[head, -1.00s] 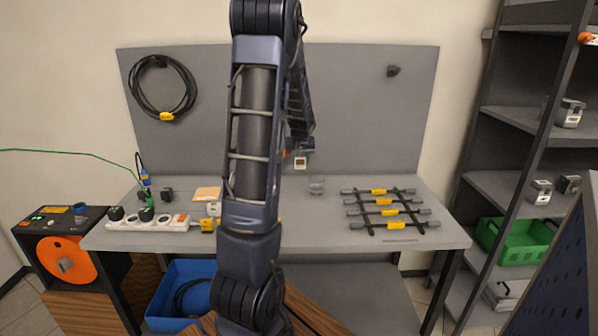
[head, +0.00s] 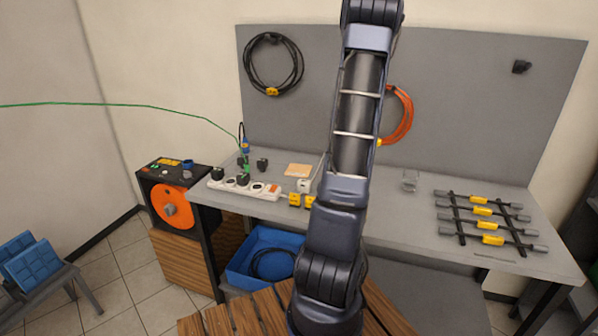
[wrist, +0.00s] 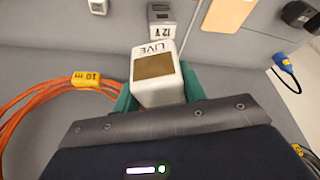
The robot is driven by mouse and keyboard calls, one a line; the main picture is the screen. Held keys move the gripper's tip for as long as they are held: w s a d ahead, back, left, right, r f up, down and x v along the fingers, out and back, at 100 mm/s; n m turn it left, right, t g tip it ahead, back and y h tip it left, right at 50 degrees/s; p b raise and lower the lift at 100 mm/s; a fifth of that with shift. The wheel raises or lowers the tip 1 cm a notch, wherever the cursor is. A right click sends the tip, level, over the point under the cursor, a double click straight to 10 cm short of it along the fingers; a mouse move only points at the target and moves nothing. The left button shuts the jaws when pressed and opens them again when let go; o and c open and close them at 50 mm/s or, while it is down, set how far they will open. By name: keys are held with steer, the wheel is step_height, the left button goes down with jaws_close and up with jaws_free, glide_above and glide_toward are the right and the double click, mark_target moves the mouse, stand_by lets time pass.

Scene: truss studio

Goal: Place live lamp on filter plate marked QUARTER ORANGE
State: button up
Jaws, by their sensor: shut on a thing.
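The live lamp (wrist: 157,92) is a white block marked LIVE with a brown window on its face. In the wrist view my gripper (wrist: 158,98) holds it between two green fingers. My gripper and the lamp are hidden behind my arm in the head view. A flat pale-orange plate (head: 299,170) lies on the grey bench, left of my arm. It also shows in part at the top of the wrist view (wrist: 229,14), apart from the lamp. I cannot read a QUARTER ORANGE marking on it.
A small block marked 12 V (wrist: 162,22) stands beyond the lamp. A power strip (head: 245,188) lies at the bench's left. A black rack with yellow-marked bars (head: 486,218) is at the right. An orange cable coil (head: 402,115) hangs on the back panel.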

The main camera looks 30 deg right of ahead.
steer(key=w+a+n+y, duration=0.1)
steer(key=w+a+n, duration=0.3)
steer(key=w+a, duration=1.1)
glide_toward(297, 168)
steer(key=x, duration=0.6)
steer(key=shift+w, duration=0.1)
steer(key=o, duration=1)
steer(key=shift+f, duration=0.1)
